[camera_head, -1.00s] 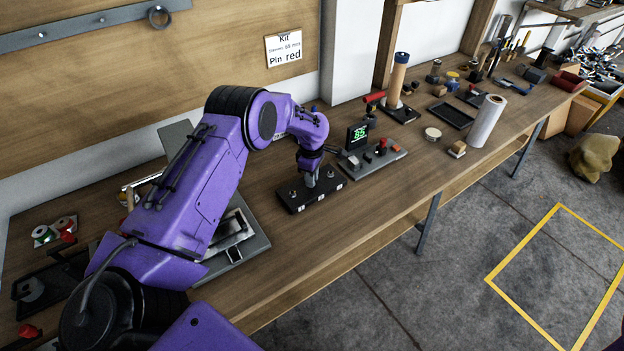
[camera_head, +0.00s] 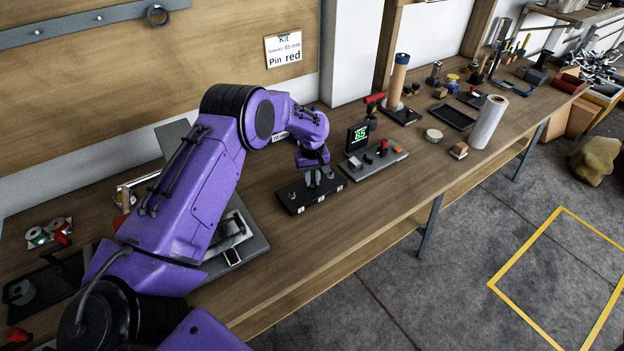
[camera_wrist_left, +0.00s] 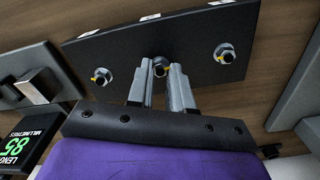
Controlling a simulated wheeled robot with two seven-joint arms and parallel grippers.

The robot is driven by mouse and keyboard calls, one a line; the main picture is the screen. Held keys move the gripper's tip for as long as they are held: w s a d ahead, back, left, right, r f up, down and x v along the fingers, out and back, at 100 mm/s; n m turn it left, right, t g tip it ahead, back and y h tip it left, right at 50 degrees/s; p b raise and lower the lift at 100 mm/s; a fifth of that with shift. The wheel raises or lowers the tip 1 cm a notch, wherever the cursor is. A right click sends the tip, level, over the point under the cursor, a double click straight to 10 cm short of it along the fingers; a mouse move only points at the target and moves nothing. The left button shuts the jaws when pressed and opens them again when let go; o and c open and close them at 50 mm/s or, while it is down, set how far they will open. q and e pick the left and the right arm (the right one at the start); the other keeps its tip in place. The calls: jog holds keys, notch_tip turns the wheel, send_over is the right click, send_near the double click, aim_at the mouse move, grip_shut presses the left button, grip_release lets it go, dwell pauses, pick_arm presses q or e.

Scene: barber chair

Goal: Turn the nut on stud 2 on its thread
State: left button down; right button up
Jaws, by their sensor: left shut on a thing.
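A black block (camera_head: 292,194) with a row of three studs lies on the workbench in the head view. My left gripper (camera_head: 320,183) points down over the middle of the block. In the left wrist view my left gripper (camera_wrist_left: 161,78) is shut on the middle nut, which its fingers partly hide. My right gripper is out of view.
A grey fixture (camera_head: 377,163) with a green-lit display (camera_head: 358,137) reading 85 stands just right of the block. A grey plate (camera_head: 247,240) lies to its left, partly behind my left arm. Bare bench (camera_head: 345,215) lies in front of the block.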

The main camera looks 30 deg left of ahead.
pick_arm(q)
jog(key=m, duration=0.4)
jog(key=shift+b, duration=0.3)
jog(key=m, duration=0.6)
jog(key=shift+b, duration=0.35)
jog(key=m, duration=0.5)
jog(key=shift+b, duration=0.4)
jog(key=m, duration=0.5)
jog(key=shift+b, duration=0.3)
jog(key=m, duration=0.4)
jog(key=shift+m+b, duration=0.3)
jog(key=m, duration=0.4)
jog(key=shift+b, duration=0.35)
jog(key=m, duration=0.5)
jog(key=shift+b, duration=0.35)
jog(key=m, duration=0.4)
jog(key=shift+s+m+b, duration=0.1)
jog(key=shift+m+b, duration=0.2)
jog(key=shift+b, duration=0.05)
